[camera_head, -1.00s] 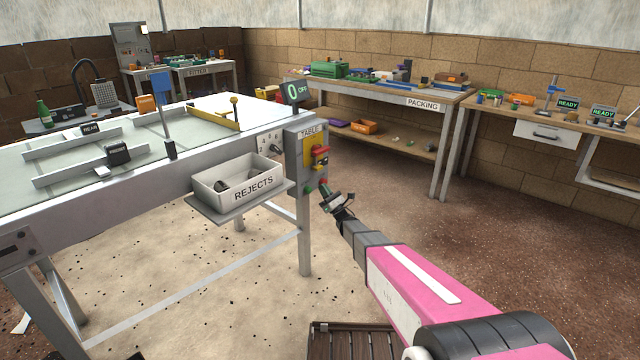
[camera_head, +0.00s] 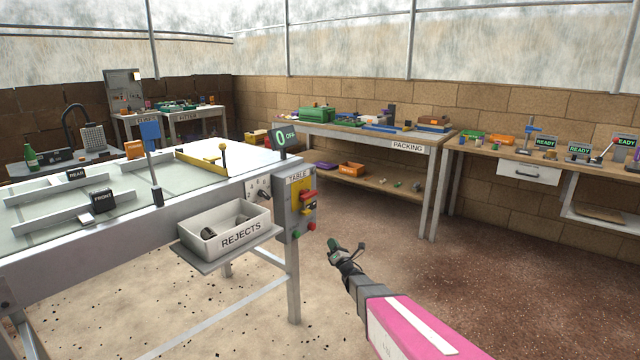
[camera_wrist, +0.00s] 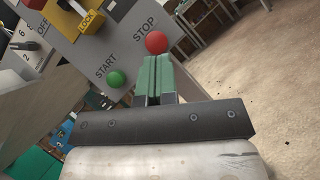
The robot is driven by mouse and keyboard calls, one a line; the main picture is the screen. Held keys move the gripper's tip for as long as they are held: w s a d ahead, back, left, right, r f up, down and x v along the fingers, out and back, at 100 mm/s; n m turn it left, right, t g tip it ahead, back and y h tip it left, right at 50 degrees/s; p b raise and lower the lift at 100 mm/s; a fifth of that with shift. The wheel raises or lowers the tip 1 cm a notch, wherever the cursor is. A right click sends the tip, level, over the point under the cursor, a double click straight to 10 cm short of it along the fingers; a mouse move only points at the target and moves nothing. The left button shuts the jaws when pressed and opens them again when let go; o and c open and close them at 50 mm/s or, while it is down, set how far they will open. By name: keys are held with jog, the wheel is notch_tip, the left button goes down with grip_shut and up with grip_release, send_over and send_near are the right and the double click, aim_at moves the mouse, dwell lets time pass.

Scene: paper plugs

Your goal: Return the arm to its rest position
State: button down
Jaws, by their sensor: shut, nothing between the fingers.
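My gripper (camera_head: 334,246) is at the end of my pink arm, over open floor to the right of the TABLE control box (camera_head: 297,207). It is shut, with nothing held. In the wrist view the green fingers (camera_wrist: 154,80) sit together, with the control panel (camera_wrist: 120,45) behind them. The green START button (camera_wrist: 116,79) shows left of the fingertips and the red STOP button (camera_wrist: 156,42) just beyond them. In the head view the gripper stands apart from the box.
The white REJECTS bin (camera_head: 226,232) sits on a shelf left of the box, holding dark items. The separating table (camera_head: 60,240) fills the left. The PACKING bench (camera_head: 375,140) and a bench with READY signs (camera_head: 545,142) stand behind. Floor at right is clear.

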jog(key=s+d+f+m+g+h, duration=0.4)
jog(key=s+d+m+g+h, duration=0.7)
jog(key=m, duration=1)
jog(key=s+d+r+m+g, duration=0.1)
jog(key=s+m+g, duration=0.3)
jog(key=s, duration=0.7)
jog(key=s+d+m+g, duration=0.1)
jog(key=s+m+g, duration=0.4)
jog(key=s+m, duration=0.3)
jog(key=s, duration=0.4)
jog(key=shift+d+r+m, duration=0.3)
jog(key=shift+d+r, duration=0.05)
jog(key=shift+r, duration=0.05)
